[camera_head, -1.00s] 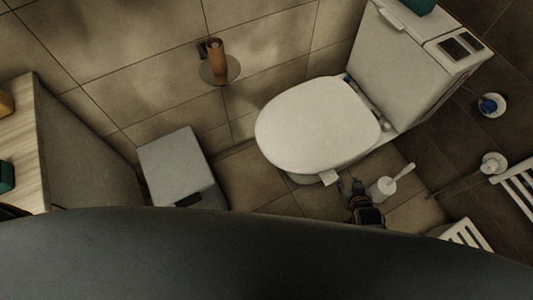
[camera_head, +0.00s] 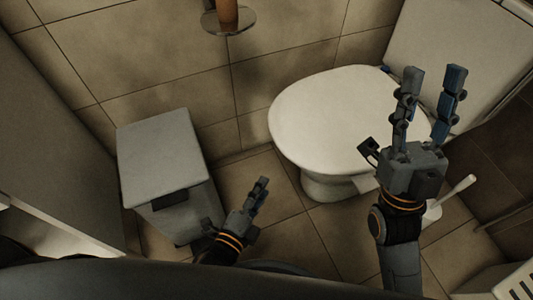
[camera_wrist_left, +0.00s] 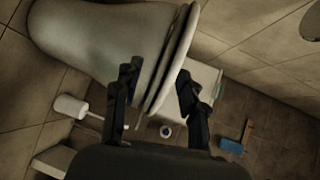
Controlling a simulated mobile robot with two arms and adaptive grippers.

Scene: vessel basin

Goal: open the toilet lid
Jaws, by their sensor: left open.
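The white toilet lid (camera_head: 325,115) is down on the toilet bowl (camera_head: 330,188) in the head view. My right gripper (camera_head: 430,82) is open and appears over the right part of the lid, fingers pointing up in the picture; whether it touches is unclear. My left gripper (camera_head: 262,190) is low, left of the bowl and apart from it in the head view. In the left wrist view my left gripper (camera_wrist_left: 158,90) is open and empty, with the lid and seat edge (camera_wrist_left: 178,55) beyond its fingers.
A grey bin (camera_head: 165,155) stands left of the toilet. A paper holder (camera_head: 228,18) is on the wall behind. A toilet brush (camera_head: 452,195) stands right of the bowl, near my right arm. Tiled floor between bin and toilet is mostly clear.

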